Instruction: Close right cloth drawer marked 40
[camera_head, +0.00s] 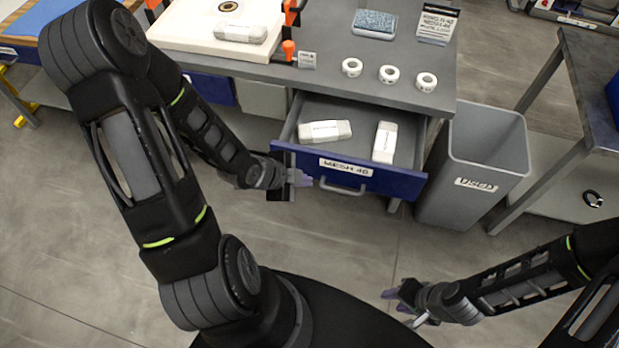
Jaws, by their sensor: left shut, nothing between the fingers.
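The blue drawer marked "MESH 40" (392,181) stands pulled out under the grey workbench. Two white folded cloth packs lie in it, one at the left (325,131) and one at the right (384,142). Its grey handle (343,188) is on the front, below the label. My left gripper (302,179) is shut and empty, close by the left end of the drawer front; I cannot tell whether it touches. My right gripper (392,300) is low at the right, well away from the drawer; its jaws are too small and dark to read.
A grey bin marked "USED" (475,165) stands just right of the drawer. The workbench top (310,70) holds three white rolls (388,74), a blue sponge-like pad (374,23) and a white board (190,35). Another table (590,75) is at the right. The floor before the drawer is clear.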

